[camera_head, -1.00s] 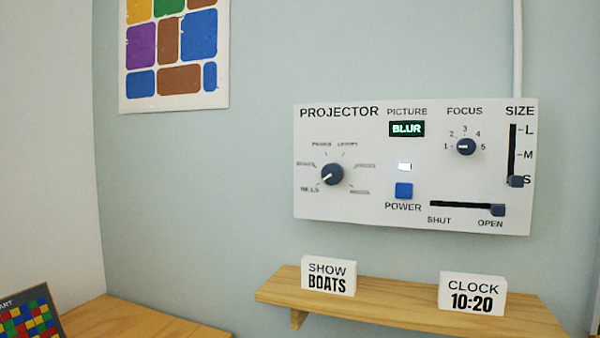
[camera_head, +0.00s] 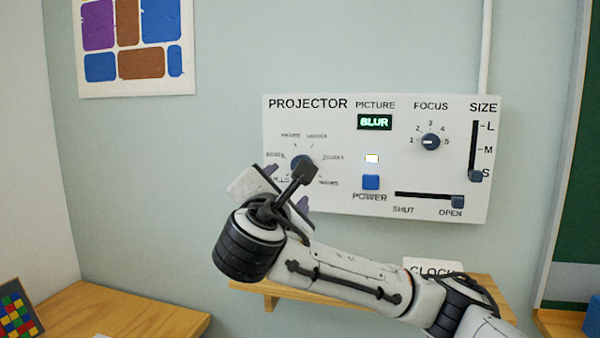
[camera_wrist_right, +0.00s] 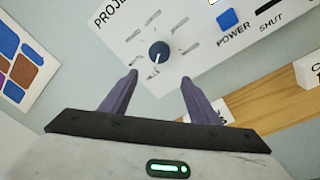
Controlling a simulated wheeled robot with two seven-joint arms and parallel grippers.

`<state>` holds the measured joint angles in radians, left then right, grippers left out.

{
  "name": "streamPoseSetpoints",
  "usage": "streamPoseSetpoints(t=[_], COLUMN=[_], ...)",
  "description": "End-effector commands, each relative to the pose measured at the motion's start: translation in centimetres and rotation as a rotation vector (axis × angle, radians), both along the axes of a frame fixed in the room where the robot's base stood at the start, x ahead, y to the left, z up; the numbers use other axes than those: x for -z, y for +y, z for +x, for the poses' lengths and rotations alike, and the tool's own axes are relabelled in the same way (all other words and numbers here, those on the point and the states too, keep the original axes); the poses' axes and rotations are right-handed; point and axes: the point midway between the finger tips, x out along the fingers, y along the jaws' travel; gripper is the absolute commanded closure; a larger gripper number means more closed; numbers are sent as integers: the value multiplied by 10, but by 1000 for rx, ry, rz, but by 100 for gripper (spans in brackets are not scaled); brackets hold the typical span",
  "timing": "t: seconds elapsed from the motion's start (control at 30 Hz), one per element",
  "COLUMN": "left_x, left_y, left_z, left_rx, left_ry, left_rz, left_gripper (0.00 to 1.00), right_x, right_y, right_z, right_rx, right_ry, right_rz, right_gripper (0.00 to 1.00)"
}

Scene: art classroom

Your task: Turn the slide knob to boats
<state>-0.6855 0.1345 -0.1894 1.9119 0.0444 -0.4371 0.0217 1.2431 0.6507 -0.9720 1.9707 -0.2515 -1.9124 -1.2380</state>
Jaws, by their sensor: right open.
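The slide knob (camera_head: 302,159) is a dark round dial at the left of the white projector panel (camera_head: 345,205), partly covered by my right wrist in the head view. In the right wrist view the knob (camera_wrist_right: 159,50) is clear, its white pointer aimed at the lower-left label. The labels around it are too blurred to read surely. My right gripper (camera_head: 286,187) is open and empty in front of the panel. In the wrist view its fingers (camera_wrist_right: 159,77) stand apart, below the knob in the picture and not around it. My left gripper is out of view.
The display (camera_head: 374,122) reads BLUR. A focus dial (camera_head: 430,142), a size slider (camera_head: 474,175), a blue power button (camera_head: 371,182) and a shutter slider (camera_head: 458,202) share the panel. Below, a wooden shelf (camera_head: 250,287) holds a CLOCK card (camera_head: 430,265), partly hidden by my arm.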

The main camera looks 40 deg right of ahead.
Motion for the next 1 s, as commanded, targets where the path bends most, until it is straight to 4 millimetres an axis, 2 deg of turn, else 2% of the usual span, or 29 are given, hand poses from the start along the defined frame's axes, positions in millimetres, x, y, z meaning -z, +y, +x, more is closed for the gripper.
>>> streamPoseSetpoints(t=[0.03, 0.17, 0.6, 0.8, 1.0], left_x=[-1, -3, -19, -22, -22], left_y=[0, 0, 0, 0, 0], left_z=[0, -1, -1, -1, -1], left_rx=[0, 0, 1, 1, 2], left_ry=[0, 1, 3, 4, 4], left_rz=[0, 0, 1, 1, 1], left_gripper=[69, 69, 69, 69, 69], right_x=[-11, -18, -18, -17, -16], right_y=[-5, -14, -65, -77, -79], right_z=[-4, -2, 53, 66, 68], right_rx=[20, 41, 38, 36, 34], right_ry=[-6, -5, -5, -6, -7], right_rz=[-14, -29, -26, -25, -25], right_gripper=[44, 44, 44, 44, 44])
